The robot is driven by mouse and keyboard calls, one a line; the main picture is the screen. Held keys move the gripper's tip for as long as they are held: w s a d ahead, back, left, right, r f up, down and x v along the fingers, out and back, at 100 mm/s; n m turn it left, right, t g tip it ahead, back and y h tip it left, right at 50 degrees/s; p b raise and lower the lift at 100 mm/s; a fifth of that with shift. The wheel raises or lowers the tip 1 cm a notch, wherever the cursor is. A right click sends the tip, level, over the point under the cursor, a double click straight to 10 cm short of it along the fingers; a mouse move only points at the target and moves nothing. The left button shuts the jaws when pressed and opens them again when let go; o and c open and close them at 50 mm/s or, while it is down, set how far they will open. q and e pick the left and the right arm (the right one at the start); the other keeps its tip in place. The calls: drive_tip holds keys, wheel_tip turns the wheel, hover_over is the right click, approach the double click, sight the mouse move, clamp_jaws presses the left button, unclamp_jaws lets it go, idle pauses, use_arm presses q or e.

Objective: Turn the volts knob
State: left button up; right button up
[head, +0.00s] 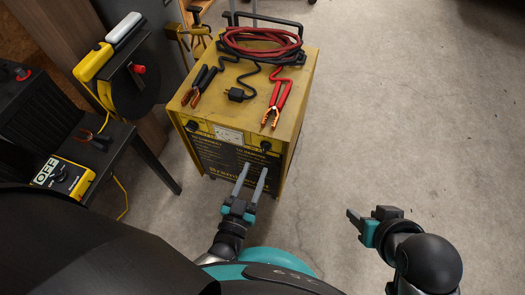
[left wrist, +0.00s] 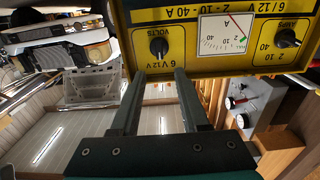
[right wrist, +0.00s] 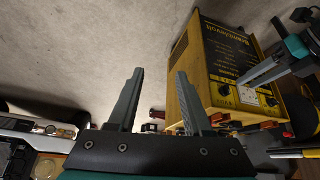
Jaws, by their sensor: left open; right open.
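The yellow battery charger (head: 287,84) stands on the floor with its dark front facing me. The black volts knob (left wrist: 158,46) is on its yellow panel and appears at the front right in the head view (head: 266,146). My left gripper (head: 254,167) is open with its two fingers pointing at the panel. In the left wrist view its fingertips (left wrist: 160,72) lie just below the volts knob, with nothing between them; I cannot tell whether they touch the panel. My right gripper (right wrist: 158,72) is open and empty over the floor, away from the charger.
The amps knob (left wrist: 287,38) and a meter (left wrist: 225,32) share the panel. Red and black cables with clamps (head: 275,98) lie on top of the charger. A dark bench with a yellow box (head: 64,176) stands at left. The floor (head: 420,110) at right is clear.

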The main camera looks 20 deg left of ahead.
sight(264, 149)
use_arm(q)
drive_tip(key=w+b, duration=0.1)
drive_tip(key=w, duration=0.4)
drive_tip(key=shift+w+d, duration=0.1)
drive_tip(key=shift+w+b, duration=0.5)
drive_tip(key=shift+w, duration=0.65)
use_arm(e)
drive_tip(key=w+a+t+y, duration=0.2)
drive_tip(key=w+a+t, duration=0.1)
drive_tip(key=a, duration=0.1)
drive_tip(key=shift+w+a+f+t, duration=0.25)
drive_tip(key=shift+w+a+t, duration=0.1)
drive_tip(key=shift+t, duration=0.05)
use_arm(q)
drive_tip(key=shift+c, duration=0.2)
clamp_jaws()
